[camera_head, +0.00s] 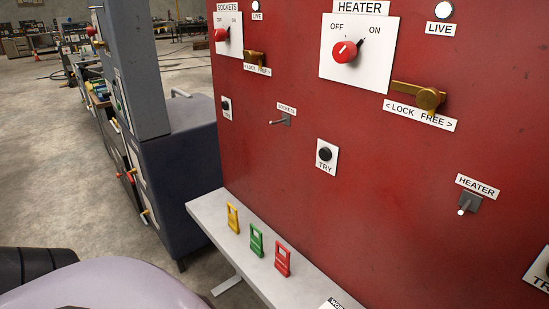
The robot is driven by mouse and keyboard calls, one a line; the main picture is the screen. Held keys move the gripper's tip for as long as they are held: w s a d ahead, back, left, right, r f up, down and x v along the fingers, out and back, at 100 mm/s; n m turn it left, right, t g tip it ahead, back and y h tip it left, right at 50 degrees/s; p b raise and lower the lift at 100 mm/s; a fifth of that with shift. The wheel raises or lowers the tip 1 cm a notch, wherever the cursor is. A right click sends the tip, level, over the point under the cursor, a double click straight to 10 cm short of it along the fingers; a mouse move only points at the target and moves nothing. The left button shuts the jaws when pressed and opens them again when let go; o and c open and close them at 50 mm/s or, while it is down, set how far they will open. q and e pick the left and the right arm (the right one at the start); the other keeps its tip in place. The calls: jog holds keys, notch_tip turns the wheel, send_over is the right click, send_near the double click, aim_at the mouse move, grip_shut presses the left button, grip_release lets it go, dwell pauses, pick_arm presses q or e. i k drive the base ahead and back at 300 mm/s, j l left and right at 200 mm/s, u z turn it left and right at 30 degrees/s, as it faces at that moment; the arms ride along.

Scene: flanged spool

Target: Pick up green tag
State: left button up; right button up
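The green tag (256,240) stands upright on the light grey shelf (208,210) at the foot of the red panel. It is between a yellow tag (233,218) on its left and a red tag (282,260) on its right, with small gaps between them. Each tag has an opening near its top. Neither of my grippers shows in the head view. A pale rounded part and a dark ribbed part, likely of my own arm, fill the lower left corner.
The red panel (270,180) rises behind the shelf with the HEATER knob (345,51), SOCKETS knob (221,34), brass latches (428,98), TRY buttons and toggle switches (469,203). A partly cut-off labelled item (332,304) lies at the shelf's front. A dark grey cabinet (180,160) stands left.

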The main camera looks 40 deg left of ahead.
aim_at(256, 245)
jog(key=u, duration=1.55)
jog(key=i+j+z, duration=0.1)
jog(key=z, duration=0.35)
jog(key=j+z, duration=0.25)
jog(key=z, duration=0.25)
jog(key=j+z, duration=0.45)
jog(key=j, duration=0.3)
jog(key=j+z, duration=0.1)
jog(key=j, duration=0.3)
jog(key=k+j+z, duration=0.1)
jog(key=j, duration=0.75)
jog(key=k+j, duration=0.15)
jog(key=j, duration=0.4)
jog(key=j+z, duration=0.1)
jog(key=j, duration=0.4)
jog(key=k, duration=0.05)
